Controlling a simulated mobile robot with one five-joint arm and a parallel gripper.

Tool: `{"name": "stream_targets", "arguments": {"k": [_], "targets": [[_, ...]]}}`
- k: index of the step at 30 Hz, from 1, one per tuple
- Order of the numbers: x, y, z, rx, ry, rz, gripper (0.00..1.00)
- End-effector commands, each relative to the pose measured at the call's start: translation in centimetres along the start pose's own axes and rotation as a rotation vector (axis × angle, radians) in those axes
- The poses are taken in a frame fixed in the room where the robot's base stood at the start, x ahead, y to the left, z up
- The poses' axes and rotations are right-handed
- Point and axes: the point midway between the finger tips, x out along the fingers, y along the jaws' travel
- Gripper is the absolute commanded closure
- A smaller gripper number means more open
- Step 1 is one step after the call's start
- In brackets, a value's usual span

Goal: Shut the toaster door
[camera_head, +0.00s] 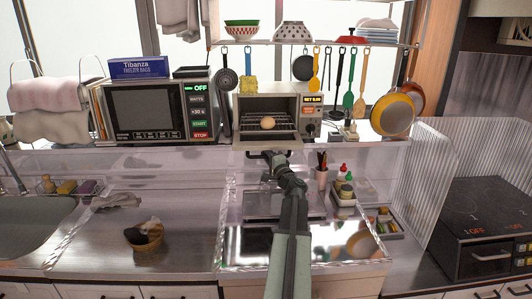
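The toaster (312,112) is a small light-coloured oven on the upper shelf at the centre of the head view. Its front is open, and a round, pale brown item (267,122) sits on the rack inside. The toaster door (262,144) appears folded down, sticking out below the opening. My gripper (268,155) is just below the door's front edge, at the end of my raised arm. I cannot tell whether it touches the door or whether its fingers are open, since they are small and dark.
A microwave (150,110) stands left of the toaster, and utensils (338,82) and pans (392,114) hang behind and to the right. A cup of pens (321,177) and a bottle caddy (344,190) stand right of my arm. A small basket (146,238) is on the counter.

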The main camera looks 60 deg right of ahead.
Motion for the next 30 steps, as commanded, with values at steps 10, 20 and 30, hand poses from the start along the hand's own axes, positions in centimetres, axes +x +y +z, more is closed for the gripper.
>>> {"name": "stream_targets", "arguments": {"k": [10, 20, 30], "targets": [[-0.13, 0.03, -0.02, 0.000, 0.000, 0.000, 1.00], [-0.21, 0.04, -0.06, -0.001, 0.001, 0.001, 1.00], [-0.24, 0.07, -0.03, -0.002, 0.001, 0.001, 1.00]]}}
